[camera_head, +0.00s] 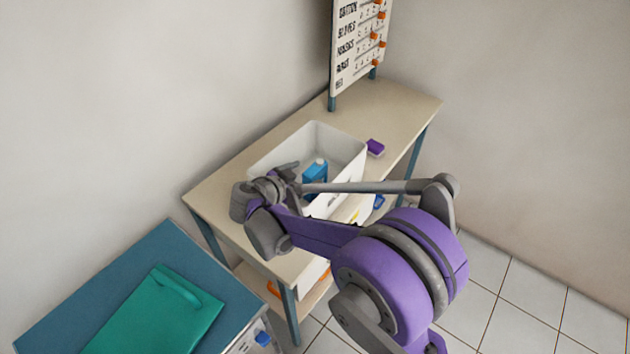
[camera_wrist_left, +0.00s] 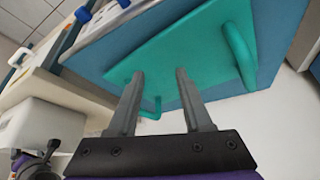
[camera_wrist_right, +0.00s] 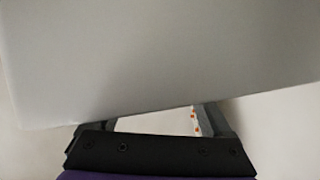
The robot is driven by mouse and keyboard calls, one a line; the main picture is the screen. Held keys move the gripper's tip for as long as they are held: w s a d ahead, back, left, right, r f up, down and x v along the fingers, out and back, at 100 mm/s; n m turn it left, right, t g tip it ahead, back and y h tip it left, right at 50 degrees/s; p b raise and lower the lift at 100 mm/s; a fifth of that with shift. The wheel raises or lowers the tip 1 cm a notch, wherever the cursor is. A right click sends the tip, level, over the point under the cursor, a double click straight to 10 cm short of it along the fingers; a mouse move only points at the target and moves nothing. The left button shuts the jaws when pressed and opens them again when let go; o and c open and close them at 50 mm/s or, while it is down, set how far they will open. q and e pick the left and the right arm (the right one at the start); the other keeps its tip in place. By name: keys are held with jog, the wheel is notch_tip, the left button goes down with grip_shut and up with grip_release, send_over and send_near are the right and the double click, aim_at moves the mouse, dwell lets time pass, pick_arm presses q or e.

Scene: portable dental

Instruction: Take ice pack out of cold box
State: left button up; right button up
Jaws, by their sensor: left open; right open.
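The cold box (camera_head: 342,146) is a white open-topped box on the beige table. A blue pack with a pale cap (camera_head: 316,177), which looks like the ice pack, stands inside near the front; its lower part is hidden. My right gripper (camera_head: 289,171) is over the box's left part, left of the blue pack and apart from it. It is open with nothing seen between its fingers. In the right wrist view a plain pale surface (camera_wrist_right: 160,60) covers most of the picture and hides the fingertips. My left gripper (camera_wrist_left: 157,75) is open and empty, away from the box.
A purple block (camera_head: 375,148) lies right of the box. A label board (camera_head: 358,45) with orange pegs stands behind. A green folder-like pad (camera_head: 160,318) lies on a blue-topped cart (camera_head: 60,290) at lower left. The table (camera_head: 395,105) is bare at the back right.

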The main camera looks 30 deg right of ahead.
aim_at(313, 171)
jog(key=x, duration=0.4)
jog(key=shift+w+d+f, duration=0.1)
jog(key=shift+d, duration=0.1)
jog(key=shift+a, duration=0.1)
grip_shut()
dwell(1.1)
